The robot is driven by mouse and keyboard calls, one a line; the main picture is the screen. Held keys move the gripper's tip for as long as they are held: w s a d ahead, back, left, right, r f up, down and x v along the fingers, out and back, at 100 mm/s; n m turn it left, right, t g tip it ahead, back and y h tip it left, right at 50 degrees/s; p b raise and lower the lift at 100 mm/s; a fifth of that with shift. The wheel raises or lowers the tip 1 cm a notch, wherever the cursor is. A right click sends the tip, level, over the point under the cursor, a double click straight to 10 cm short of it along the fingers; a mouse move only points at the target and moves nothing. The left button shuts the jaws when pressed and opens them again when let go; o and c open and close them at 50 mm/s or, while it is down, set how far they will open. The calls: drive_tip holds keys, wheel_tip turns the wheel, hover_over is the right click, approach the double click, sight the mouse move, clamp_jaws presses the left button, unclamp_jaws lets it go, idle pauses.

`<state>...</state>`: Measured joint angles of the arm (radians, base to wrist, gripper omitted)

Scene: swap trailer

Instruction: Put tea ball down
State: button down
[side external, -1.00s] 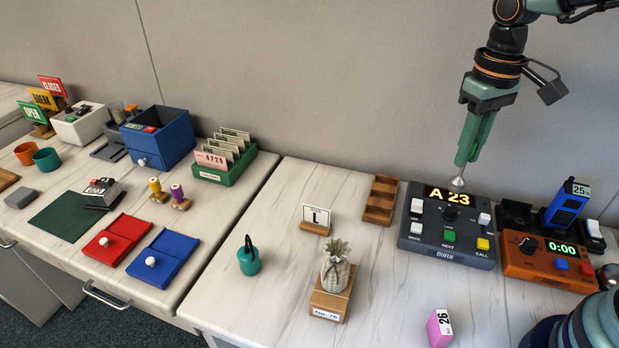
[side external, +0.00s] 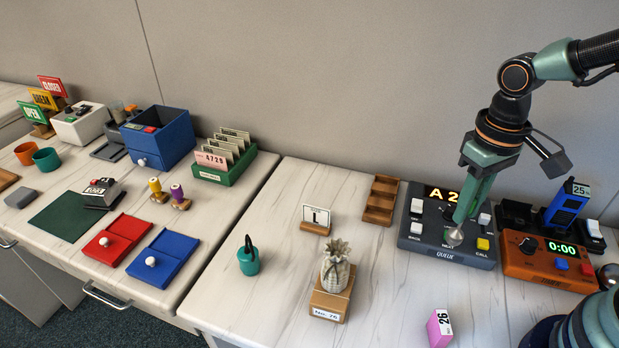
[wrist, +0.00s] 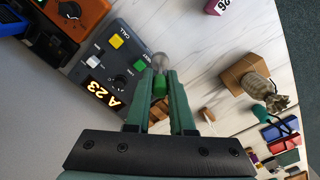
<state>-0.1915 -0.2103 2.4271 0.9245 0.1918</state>
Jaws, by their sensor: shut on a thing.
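The tea ball (side external: 454,237) is a small silvery ball at the tip of my gripper (side external: 461,212). My gripper is shut on it and points down with a slight tilt. In the wrist view the tea ball (wrist: 160,62) shows just beyond the fingertips, and a green piece (wrist: 160,86) sits between the fingers. In the side view the tea ball appears in front of the grey queue box (side external: 418,244), over its green button area. I cannot tell whether it touches the box.
The orange timer box (side external: 520,262) stands right of the queue box. A pineapple figure (side external: 335,268) on a wooden block, a teal pot (side external: 248,262), a wooden tray (side external: 381,200) and a pink block (side external: 439,328) stand nearby.

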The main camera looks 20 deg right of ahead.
sight(458, 229)
drive_tip(key=shift+f, duration=4)
drive_tip(key=shift+f, duration=0.1)
drive_tip(key=c, duration=0.8)
unclamp_jaws()
wheel_tip(458, 229, up, 12)
drive_tip(key=d+r+t, duration=0.1)
drive_tip(key=r+t, duration=0.1)
drive_tip(key=w+d+r+t, duration=0.1)
drive_tip(key=d+r, duration=0.1)
drive_tip(key=w+d+r+t, duration=0.1)
drive_tip(key=d+r+t, duration=0.1)
drive_tip(key=shift+w+r+t, duration=0.2)
drive_tip(key=shift+r+t, duration=0.1)
drive_tip(key=shift+r, duration=0.1)
